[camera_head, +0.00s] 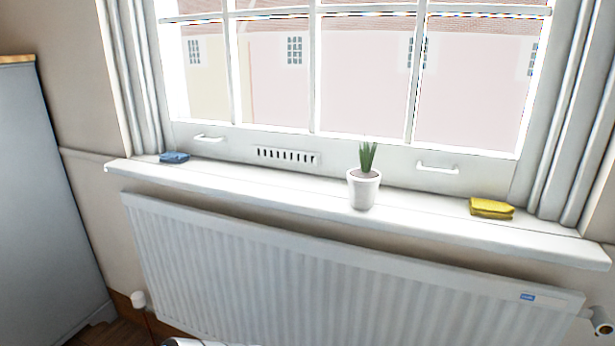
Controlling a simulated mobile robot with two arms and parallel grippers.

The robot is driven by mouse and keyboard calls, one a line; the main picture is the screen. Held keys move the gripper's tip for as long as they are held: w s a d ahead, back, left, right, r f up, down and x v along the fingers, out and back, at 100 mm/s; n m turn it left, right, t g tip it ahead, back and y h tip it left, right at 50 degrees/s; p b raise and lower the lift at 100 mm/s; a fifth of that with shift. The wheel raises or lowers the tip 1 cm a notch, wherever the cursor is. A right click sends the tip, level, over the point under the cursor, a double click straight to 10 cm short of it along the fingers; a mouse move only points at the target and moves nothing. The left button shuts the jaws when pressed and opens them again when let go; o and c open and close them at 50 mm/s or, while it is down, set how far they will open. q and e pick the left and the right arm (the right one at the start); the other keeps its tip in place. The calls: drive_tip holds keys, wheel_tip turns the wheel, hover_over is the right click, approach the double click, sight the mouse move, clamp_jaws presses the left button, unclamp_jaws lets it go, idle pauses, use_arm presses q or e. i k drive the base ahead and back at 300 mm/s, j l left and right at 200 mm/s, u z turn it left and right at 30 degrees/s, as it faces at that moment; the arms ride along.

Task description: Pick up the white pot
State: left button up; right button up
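The white pot (363,191) stands upright on the white windowsill (270,197), right of the middle of the view. A green spiky plant (368,156) grows from dark soil in it. Nothing touches the pot, and its near side is fully visible.
A blue folded item (174,157) lies at the sill's left, a yellow one (491,208) at its right. A ribbed white radiator (330,280) is below the sill. Window handles (437,168) stick out behind. A grey cabinet (45,210) stands at left. The sill beside the pot is clear.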

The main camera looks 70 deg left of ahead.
sight(363, 183)
drive_tip(key=u, duration=1.75)
